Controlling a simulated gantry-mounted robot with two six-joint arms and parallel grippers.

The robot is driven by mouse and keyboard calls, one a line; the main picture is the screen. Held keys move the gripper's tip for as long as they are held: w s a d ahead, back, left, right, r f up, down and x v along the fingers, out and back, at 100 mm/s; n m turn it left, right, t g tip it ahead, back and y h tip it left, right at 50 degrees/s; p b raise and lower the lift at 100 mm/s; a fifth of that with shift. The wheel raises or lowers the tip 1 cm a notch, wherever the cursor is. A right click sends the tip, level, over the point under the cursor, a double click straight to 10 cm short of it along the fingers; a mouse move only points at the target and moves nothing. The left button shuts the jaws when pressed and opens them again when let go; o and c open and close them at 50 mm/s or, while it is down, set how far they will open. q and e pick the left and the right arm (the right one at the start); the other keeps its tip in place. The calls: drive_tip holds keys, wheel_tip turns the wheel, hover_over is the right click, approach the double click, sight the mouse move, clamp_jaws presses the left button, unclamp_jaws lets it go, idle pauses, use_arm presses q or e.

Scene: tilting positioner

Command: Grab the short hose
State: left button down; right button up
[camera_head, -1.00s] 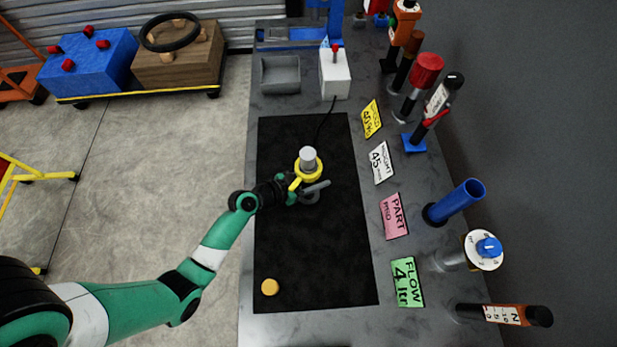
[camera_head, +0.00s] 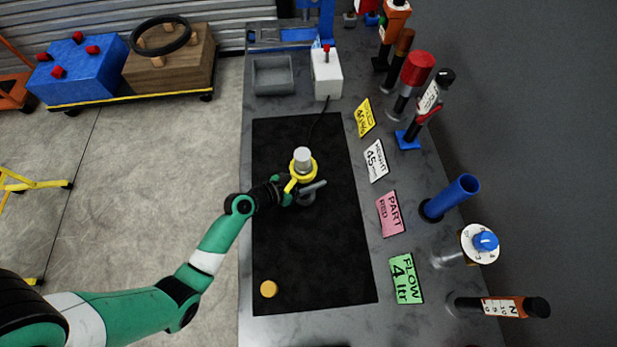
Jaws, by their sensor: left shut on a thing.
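No thing in view is clearly a short hose. A blue open-topped tube (camera_head: 453,196) leans at the right side of the bench. On the black mat (camera_head: 310,255) stands a small grey fixture (camera_head: 313,188) with a yellow ring (camera_head: 302,174) around a pale grey cylinder (camera_head: 302,158). My left gripper (camera_head: 287,190) is at the fixture's left side, shut where a yellow arm of the ring comes down. The fingers are small and dark, and the exact grip is hard to make out. My right gripper is not in view.
A yellow-orange disc (camera_head: 268,289) lies on the mat's near left. Several cards, including a green card (camera_head: 405,279), line the bench's right. Upright tools and a white dial (camera_head: 480,243) stand beyond them. A white box (camera_head: 326,74) and grey tray (camera_head: 274,75) are at the back.

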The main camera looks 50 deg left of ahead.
sight(305, 180)
use_arm(q)
drive_tip(key=s+r+p, duration=0.1)
drive_tip(key=r, duration=0.2)
drive_tip(key=s+d+r+p, duration=0.1)
drive_tip(key=s+r, duration=0.1)
drive_tip(key=r, duration=0.1)
drive_tip(key=s+d+r+p, duration=0.1)
drive_tip(key=r+p, duration=0.1)
drive_tip(key=r, duration=0.1)
drive_tip(key=shift+s+d+r, duration=0.15)
drive_tip(key=shift+d+r, duration=0.05)
drive_tip(key=s+d+r, duration=0.3)
drive_tip(key=s+d, duration=0.1)
drive_tip(key=s, duration=0.4)
drive_tip(key=shift+r+p, duration=0.35)
drive_tip(key=shift+p, duration=0.1)
